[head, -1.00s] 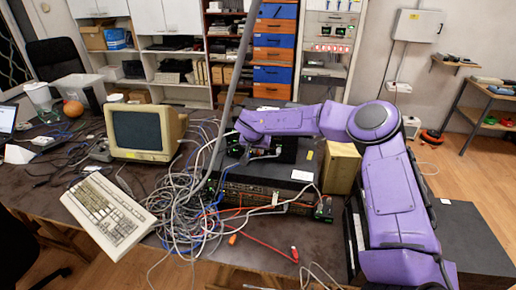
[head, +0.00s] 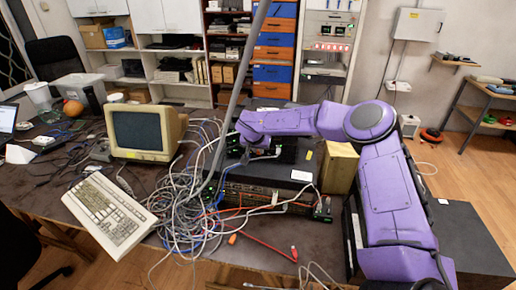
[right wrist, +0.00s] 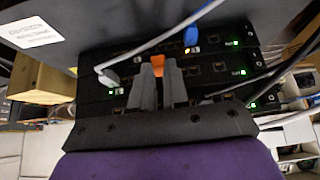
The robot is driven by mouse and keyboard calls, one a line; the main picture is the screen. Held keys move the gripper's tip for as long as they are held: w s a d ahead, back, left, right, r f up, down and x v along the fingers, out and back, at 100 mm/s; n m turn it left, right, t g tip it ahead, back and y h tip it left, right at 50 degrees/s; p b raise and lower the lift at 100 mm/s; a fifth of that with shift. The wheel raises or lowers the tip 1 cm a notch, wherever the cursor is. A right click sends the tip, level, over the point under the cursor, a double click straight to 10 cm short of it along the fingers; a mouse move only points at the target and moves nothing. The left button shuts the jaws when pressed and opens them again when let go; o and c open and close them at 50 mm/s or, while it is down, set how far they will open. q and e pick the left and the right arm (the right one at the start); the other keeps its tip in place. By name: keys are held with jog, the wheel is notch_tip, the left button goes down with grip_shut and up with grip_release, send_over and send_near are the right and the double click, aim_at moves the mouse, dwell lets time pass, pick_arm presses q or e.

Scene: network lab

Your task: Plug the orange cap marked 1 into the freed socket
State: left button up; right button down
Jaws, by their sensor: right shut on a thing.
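In the right wrist view my right gripper (right wrist: 158,72) is shut on a small orange cap (right wrist: 157,61). The cap is at the port face of a dark rack unit (right wrist: 125,52); I cannot tell whether it is inside a socket, and no number is readable. Dark sockets (right wrist: 215,68) show to the right of the cap. In the head view my right arm reaches over the black unit (head: 262,172), and its fingertips are hidden. Another orange piece (head: 232,238) lies on the table in front of the rack. My left gripper is not in view.
A grey cable (right wrist: 150,52) and a blue plug (right wrist: 191,37) cross near the ports. A tangle of cables (head: 185,205) lies left of the rack, beside a monitor (head: 143,132) and keyboard (head: 108,210). A red plug (head: 294,253) lies at the table front.

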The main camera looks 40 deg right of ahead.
jog(key=shift+w+d+p, duration=0.4)
jog(key=shift+d+p, duration=0.05)
jog(key=shift+p, duration=0.15)
dwell(0.8)
jog(key=c, duration=1)
grip_release()
jog(key=shift+c, duration=0.2)
jog(key=b+v, duration=0.2)
jog(key=v, duration=0.8)
jog(key=shift+r, duration=0.2)
jog(key=shift+a, duration=0.1)
